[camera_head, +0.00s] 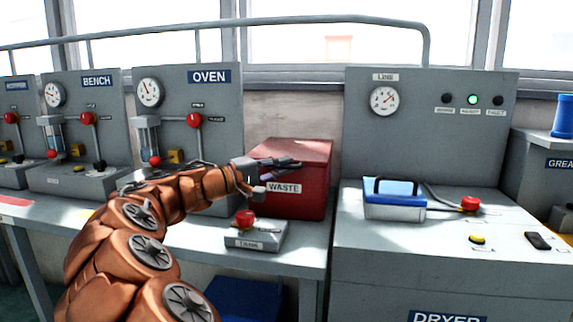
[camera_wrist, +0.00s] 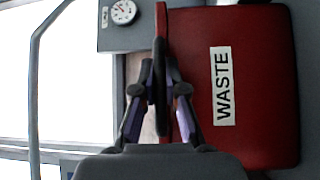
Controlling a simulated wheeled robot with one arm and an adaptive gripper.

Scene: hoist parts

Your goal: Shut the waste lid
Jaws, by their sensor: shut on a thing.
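The red waste bin (camera_head: 312,201) with its white WASTE label stands on the grey bench in the head view. Its red lid (camera_head: 308,148) lies across the top, flat or nearly flat; I cannot tell whether it is fully seated. My gripper (camera_head: 281,168) is at the bin's front left, by the upper edge above the label. In the wrist view the picture is turned sideways: the lid edge (camera_wrist: 160,25) is a thin red strip beside the bin front (camera_wrist: 262,90). My gripper's fingers (camera_wrist: 160,82) straddle this strip, closed on it. The bin's inside is hidden.
A small box with a red button (camera_head: 257,235) stands on the bench in front of the bin. The OVEN panel (camera_head: 190,100) is at left. The dryer cabinet (camera_head: 375,240), bearing a blue-lidded box (camera_head: 394,205), is close at right.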

